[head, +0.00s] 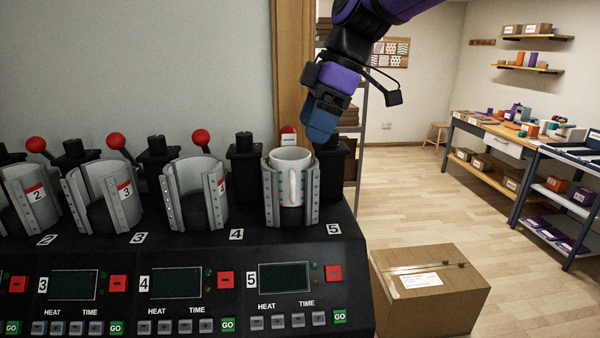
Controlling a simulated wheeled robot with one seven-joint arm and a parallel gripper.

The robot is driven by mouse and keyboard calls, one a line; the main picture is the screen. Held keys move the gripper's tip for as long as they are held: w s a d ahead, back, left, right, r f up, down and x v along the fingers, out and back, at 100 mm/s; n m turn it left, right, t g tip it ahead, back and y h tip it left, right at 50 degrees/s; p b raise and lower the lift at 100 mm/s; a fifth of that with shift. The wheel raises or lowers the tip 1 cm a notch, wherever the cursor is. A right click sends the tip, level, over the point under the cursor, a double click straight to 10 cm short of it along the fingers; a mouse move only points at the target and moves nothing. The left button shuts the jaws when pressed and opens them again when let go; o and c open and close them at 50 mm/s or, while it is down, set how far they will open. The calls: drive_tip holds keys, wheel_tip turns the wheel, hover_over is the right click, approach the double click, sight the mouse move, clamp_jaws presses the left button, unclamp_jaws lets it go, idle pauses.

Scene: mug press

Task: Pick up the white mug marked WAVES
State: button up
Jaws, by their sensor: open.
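A white mug (289,160) stands upright in the metal clamp of press station 5, with its handle facing the front. No WAVES marking can be made out on the side that shows; the clamp (270,195) hides much of its body. My gripper (319,135) hangs from above, just right of the mug's rim and slightly above it. Its blue fingers point down and look empty. I cannot tell whether they touch the press part behind the mug.
Empty clamps stand at station 4 (220,195), station 3 (75,200) and station 2 (10,200). Levers with red knobs rise behind them. A cardboard box (430,290) sits on the floor at right. A workbench (490,130) stands farther back; the floor between is clear.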

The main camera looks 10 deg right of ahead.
sight(294, 171)
drive_tip(key=x, duration=1)
drive_tip(key=shift+f, duration=0.4)
drive_tip(key=c, duration=1.2)
